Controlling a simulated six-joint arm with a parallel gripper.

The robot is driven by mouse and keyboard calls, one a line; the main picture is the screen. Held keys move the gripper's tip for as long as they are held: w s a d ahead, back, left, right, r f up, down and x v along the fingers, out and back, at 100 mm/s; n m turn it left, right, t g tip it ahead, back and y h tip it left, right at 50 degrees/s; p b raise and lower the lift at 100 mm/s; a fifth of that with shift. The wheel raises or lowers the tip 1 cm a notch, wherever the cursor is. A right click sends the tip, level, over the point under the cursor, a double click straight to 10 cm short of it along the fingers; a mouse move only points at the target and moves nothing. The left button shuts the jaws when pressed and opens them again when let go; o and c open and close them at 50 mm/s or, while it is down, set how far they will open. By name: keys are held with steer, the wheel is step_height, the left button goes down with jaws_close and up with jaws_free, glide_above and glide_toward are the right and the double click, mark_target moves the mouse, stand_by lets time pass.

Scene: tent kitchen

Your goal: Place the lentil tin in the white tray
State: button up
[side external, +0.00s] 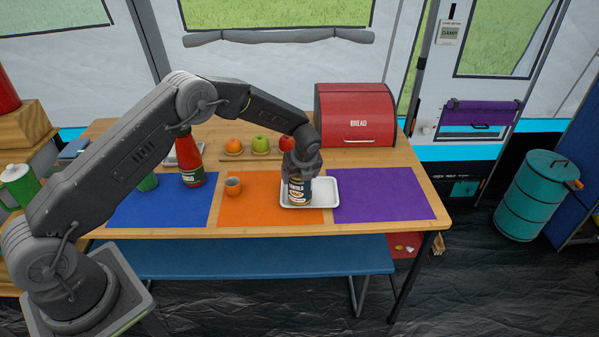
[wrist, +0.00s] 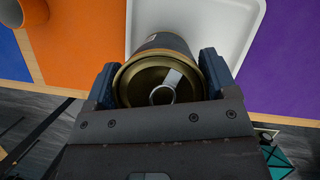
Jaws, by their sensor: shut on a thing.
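The lentil tin (side external: 297,191) is a dark can with a pale label and a gold pull-ring lid. It stands upright over the left part of the white tray (side external: 325,191). My gripper (side external: 301,168) comes down from above and is shut on the tin. In the wrist view the two fingers (wrist: 158,88) flank the tin's gold lid (wrist: 140,85), and the white tray (wrist: 215,25) shows behind it. I cannot tell whether the tin's base touches the tray floor.
An orange cup (side external: 233,186) stands on the orange mat (side external: 257,205) to the left. A red-capped bottle (side external: 190,160) stands on the blue mat. The purple mat (side external: 390,195) is clear. Fruit and a red bread box (side external: 355,112) are behind.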

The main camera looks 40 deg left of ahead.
steer(key=o, duration=1.1)
steer(key=v, duration=1.3)
steer(key=shift+r, duration=0.15)
